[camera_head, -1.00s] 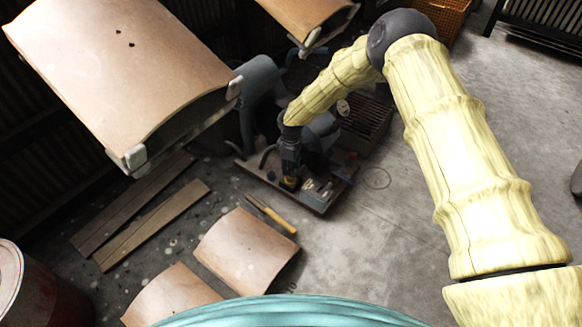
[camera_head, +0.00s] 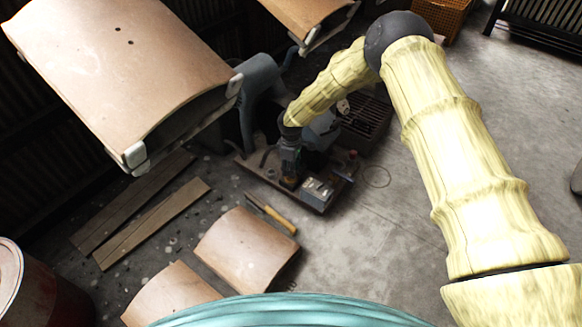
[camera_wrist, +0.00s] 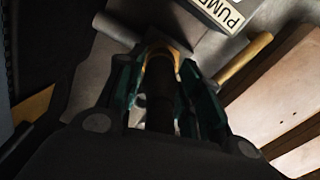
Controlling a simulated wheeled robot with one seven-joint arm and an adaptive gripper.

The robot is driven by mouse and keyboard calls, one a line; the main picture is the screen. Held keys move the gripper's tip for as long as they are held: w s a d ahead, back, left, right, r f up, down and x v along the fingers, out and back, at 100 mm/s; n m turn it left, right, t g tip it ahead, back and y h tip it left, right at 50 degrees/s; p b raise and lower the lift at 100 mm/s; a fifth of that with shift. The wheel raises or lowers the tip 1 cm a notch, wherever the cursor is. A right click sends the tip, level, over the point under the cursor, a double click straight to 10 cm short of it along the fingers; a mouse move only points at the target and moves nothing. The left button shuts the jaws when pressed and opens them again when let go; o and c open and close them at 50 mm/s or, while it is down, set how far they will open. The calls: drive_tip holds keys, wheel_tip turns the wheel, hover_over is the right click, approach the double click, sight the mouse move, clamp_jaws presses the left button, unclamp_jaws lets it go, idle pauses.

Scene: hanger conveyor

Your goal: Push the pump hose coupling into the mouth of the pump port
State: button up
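In the wrist view my gripper (camera_wrist: 160,82) has its dark teal fingers on both sides of a dark cylinder, the pump hose coupling (camera_wrist: 160,95), and looks shut on it. A brass-coloured ring (camera_wrist: 163,55) shows at the coupling's far end. I cannot tell whether it is the pump port's mouth or part of the coupling, nor how deep the coupling sits. A grey box with a PUMP label (camera_wrist: 232,17) is just beyond. In the head view my gripper (camera_head: 290,168) points down over the low pump platform (camera_head: 262,178); the port is hidden there.
A grey box (camera_head: 318,191) stands beside my gripper. A yellow-handled tool (camera_head: 272,213) lies in front of the platform, near curved tan panels (camera_head: 245,250). Large panels (camera_head: 120,65) hang at upper left. Open floor (camera_head: 390,230) lies to the right.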

idle(0.4)
drive_tip(key=o, duration=0.6)
drive_tip(key=shift+c, duration=0.2)
drive_tip(key=shift+r, duration=3.75)
